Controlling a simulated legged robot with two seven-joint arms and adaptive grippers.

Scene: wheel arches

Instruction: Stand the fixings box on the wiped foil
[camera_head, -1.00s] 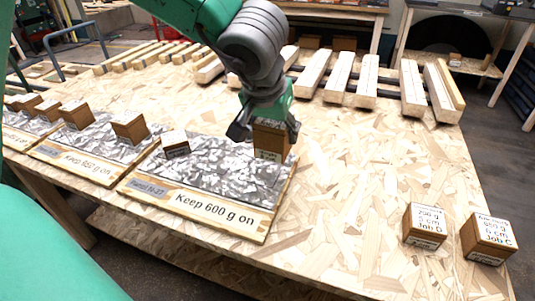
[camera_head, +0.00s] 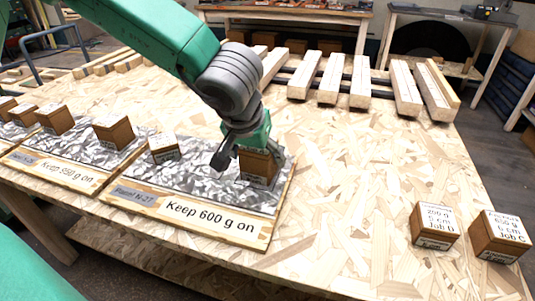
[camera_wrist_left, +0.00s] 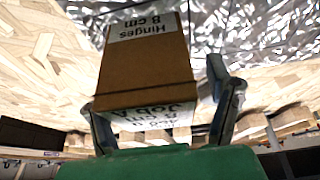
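My left gripper (camera_head: 238,150) is at a brown box (camera_head: 258,166) on the foil (camera_head: 205,178) of the near panel marked "Keep 600 g on". In the left wrist view this box (camera_wrist_left: 150,65) reads "Hinges 8 cm" and "Job A". The left gripper's fingers (camera_wrist_left: 160,110) stand apart on either side of it, with a gap at the right finger. No label clearly reads fixings; the first line on the Job C box (camera_head: 495,237) at the right is too small to read surely. Which foil is wiped I cannot tell. My right gripper is not in view.
A Job D box (camera_head: 434,226) stands left of the Job C box. A small pale-topped box (camera_head: 164,149) shares the near foil. More boxes stand on panels at left, including one (camera_head: 113,133). Wooden bars (camera_head: 330,78) line the back. The board's right middle is clear.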

